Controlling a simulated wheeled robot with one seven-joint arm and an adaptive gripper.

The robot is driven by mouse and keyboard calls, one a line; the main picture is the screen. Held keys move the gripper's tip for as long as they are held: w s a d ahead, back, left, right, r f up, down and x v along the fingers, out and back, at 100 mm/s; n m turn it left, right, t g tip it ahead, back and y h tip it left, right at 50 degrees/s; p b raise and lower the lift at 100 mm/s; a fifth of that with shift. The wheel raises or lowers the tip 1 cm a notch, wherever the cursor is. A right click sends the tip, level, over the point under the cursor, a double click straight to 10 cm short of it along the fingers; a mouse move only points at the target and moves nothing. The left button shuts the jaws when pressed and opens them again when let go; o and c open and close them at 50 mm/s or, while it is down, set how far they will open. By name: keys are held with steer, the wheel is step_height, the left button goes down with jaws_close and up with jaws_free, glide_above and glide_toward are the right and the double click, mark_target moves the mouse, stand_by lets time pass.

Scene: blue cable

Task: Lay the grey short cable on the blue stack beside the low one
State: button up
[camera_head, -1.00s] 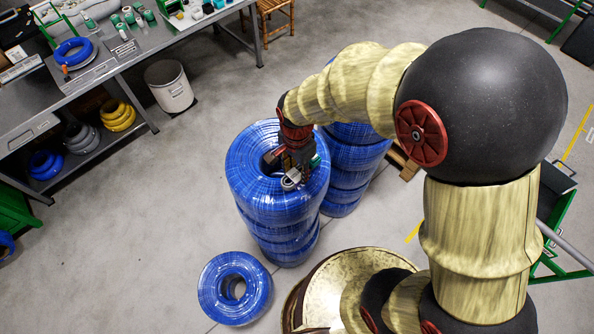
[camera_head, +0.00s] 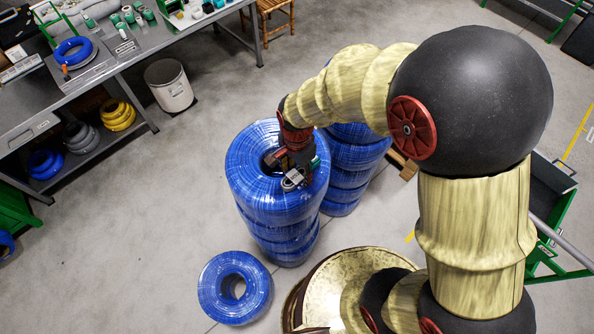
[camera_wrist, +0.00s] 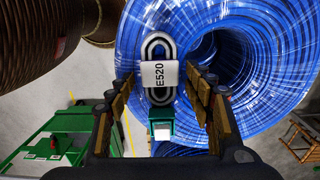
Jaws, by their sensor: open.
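The grey short cable (camera_wrist: 150,96) shows in the wrist view as a small grey-and-black loop with a white band marked E520 and a green piece at its lower end. It appears to lie on top of the blue stack (camera_wrist: 136,40), beside the central hole. In the head view this stack (camera_head: 267,205) stands behind the low single blue coil (camera_head: 210,290). My gripper (camera_wrist: 162,80) is open, its fingers on either side of the cable with visible gaps. In the head view my gripper (camera_head: 296,175) is over the stack's right part and hides some of the cable.
Another blue stack (camera_head: 350,178) stands close behind on the right. A workbench (camera_head: 140,50) with coils on its shelf and a white bin (camera_head: 169,88) are at upper left. The floor left of the stacks is clear.

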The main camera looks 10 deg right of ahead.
mark_target(297, 175)
step_height(297, 175, up, 12)
steer(key=r, duration=0.1)
steer(key=s+d+r+n+t, duration=0.5)
steer(key=s+d+r+n, duration=0.6)
steer(key=r, duration=0.3)
steer(key=shift+s+d+t, duration=0.3)
steer(key=shift+s+d, duration=0.2)
steer(key=shift+s, duration=0.1)
step_height(297, 175, down, 15)
steer(key=b, duration=1.5)
steer(key=shift+f, duration=0.2)
steer(key=shift+c, duration=0.7)
